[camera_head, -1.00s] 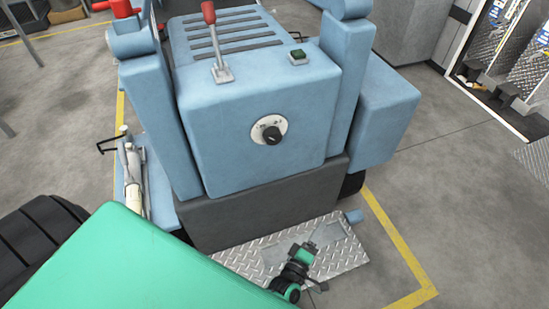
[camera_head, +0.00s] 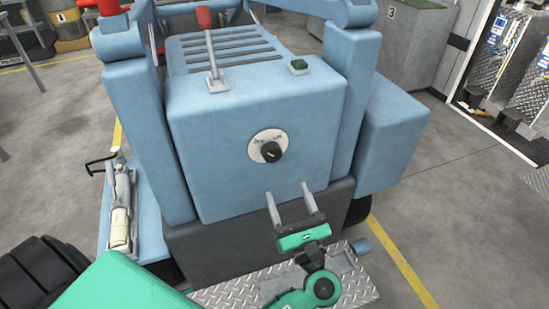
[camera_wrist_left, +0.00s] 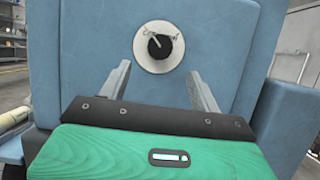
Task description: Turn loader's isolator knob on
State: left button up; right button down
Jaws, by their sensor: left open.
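The loader (camera_head: 235,190) is a light blue machine with a flat panel facing me. The isolator knob (camera_head: 271,151) is black with a pale pointer mark, on a round white plate in the middle of that panel. It also shows in the left wrist view (camera_wrist_left: 160,47), above and between my fingers. My left gripper (camera_head: 289,188) is below the knob in the head view, its two grey fingers pointing up towards the panel. It is open and empty, apart from the knob; it shows in the left wrist view too (camera_wrist_left: 157,82). My right gripper is not in view.
A cream and grey tool (camera_head: 121,210) lies on the left side ledge. A diamond-plate step (camera_head: 225,297) is low in front. Clear floor lies to the right.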

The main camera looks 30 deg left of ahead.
aim_at(274, 157)
pick_arm(q)
jog(key=p+x, duration=0.1)
jog(key=x, duration=0.9)
jog(key=shift+w+a+r, duration=0.1)
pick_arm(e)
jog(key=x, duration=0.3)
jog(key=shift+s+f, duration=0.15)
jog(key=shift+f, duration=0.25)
pick_arm(q)
jog(key=c, duration=1)
